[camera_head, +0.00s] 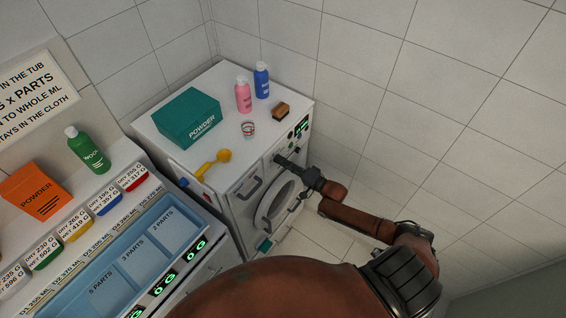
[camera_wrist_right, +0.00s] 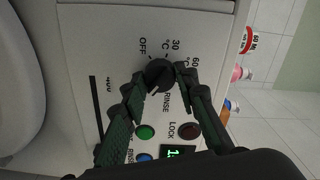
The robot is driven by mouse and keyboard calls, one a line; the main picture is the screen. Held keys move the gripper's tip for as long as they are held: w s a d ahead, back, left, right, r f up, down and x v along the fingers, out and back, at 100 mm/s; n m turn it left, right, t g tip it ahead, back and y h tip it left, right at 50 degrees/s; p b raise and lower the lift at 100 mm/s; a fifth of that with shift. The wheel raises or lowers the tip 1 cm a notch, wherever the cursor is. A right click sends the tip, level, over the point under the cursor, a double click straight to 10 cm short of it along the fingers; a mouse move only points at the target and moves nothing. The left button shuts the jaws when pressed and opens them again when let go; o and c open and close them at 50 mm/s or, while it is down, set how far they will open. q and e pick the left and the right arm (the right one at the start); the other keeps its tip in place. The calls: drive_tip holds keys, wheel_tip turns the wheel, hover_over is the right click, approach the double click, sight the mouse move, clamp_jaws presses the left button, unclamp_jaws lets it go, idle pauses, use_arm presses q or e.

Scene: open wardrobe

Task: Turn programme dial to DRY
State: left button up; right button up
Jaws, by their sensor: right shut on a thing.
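The programme dial (camera_wrist_right: 158,74) is a dark round knob on the washing machine's white front panel. In the right wrist view, OFF, 30 °C, 60 and RINSE labels stand around it. I cannot make out a DRY label, and part of the ring is hidden by the fingers. A pale mark shows on the knob, but its exact aim is unclear. My right gripper (camera_wrist_right: 161,83) has one finger on each side of the dial and is shut on it. In the head view, the right gripper (camera_head: 281,161) reaches the front of the washing machine (camera_head: 232,193). My left gripper is not in view.
Below the dial in the right wrist view are a green button (camera_wrist_right: 145,132), a dark red LOCK button (camera_wrist_right: 189,131) and a lit display (camera_wrist_right: 178,152).

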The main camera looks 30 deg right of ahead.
drive_tip(key=shift+f, duration=0.1)
drive_tip(key=o, duration=1.2)
drive_tip(key=shift+c, duration=0.2)
drive_tip(key=v, duration=1.2)
drive_tip(key=s+d+f+n+g+h+b, duration=0.15)
drive_tip(key=s+f, duration=0.35)
drive_tip(key=f, duration=0.8)
drive_tip(key=s+d+f+n+g+h+b, duration=0.1)
drive_tip(key=s+f+n+g+h+b, duration=0.15)
drive_tip(key=s+f, duration=0.75)
drive_tip(key=s+d+f+n+g+h+b, duration=0.1)
drive_tip(key=d+f+g+h+b, duration=0.15)
drive_tip(key=f, duration=1.45)
drive_tip(key=s+a+f+n+g+b, duration=0.1)
drive_tip(key=s+a+f+n+g, duration=0.1)
drive_tip(key=s+f, duration=0.5)
drive_tip(key=s+a+f+n+g+b, duration=0.2)
drive_tip(key=s+a+f+g, duration=0.2)
drive_tip(key=s, duration=0.9)
drive_tip(key=s+a+f+n+g+b, duration=0.1)
drive_tip(key=s+a+f+n+g, duration=0.1)
drive_tip(key=s+a+f, duration=0.5)
drive_tip(key=s+f+g, duration=0.1)
drive_tip(key=s+f, duration=0.2)
drive_tip(key=s, duration=0.1)
drive_tip(key=shift+a, duration=0.25)
